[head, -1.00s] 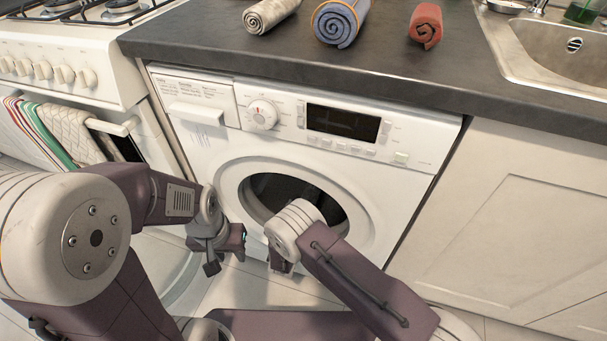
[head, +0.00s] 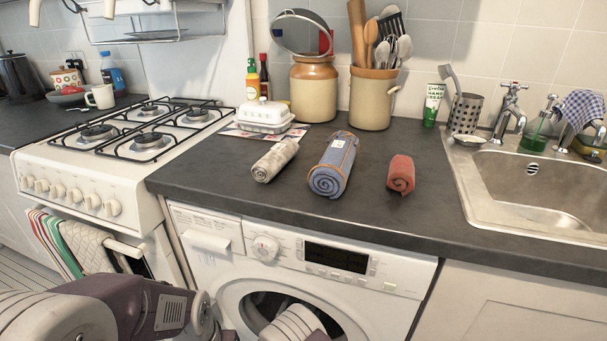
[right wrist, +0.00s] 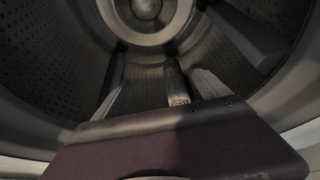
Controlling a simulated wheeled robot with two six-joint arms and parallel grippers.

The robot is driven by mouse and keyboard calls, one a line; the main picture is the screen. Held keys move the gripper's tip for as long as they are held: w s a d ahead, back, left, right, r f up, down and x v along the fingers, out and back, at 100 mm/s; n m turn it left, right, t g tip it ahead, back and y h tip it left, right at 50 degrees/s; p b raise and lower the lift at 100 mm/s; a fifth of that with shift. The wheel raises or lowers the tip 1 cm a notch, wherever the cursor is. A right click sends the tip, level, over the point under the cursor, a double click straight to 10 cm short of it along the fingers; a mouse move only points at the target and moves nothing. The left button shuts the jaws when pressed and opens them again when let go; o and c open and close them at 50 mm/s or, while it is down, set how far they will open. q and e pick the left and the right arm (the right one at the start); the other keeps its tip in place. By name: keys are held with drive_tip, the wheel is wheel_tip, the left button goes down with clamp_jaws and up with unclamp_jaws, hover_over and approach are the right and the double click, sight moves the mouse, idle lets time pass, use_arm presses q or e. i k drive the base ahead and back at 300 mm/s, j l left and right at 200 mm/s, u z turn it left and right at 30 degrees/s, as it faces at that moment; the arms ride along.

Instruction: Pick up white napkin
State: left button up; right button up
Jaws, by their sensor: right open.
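The white napkin (head: 275,160) is a rolled, off-white patterned cloth. It lies on the dark counter above the washer, left of a blue rolled napkin (head: 333,165). My right gripper (right wrist: 160,92) is open inside the washer drum in the right wrist view, away from the white napkin.
A red rolled napkin (head: 401,174) lies to the right, before the sink (head: 545,190). Behind the white napkin stand a butter dish (head: 264,115), a jar (head: 314,90) and a utensil crock (head: 372,98). The washer door (head: 255,300) is partly hidden. The counter's front strip is clear.

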sight(267, 168)
drive_tip(key=k+j, duration=0.15)
drive_tip(key=k, duration=0.3)
drive_tip(key=k+j, duration=0.15)
drive_tip(key=k, duration=0.3)
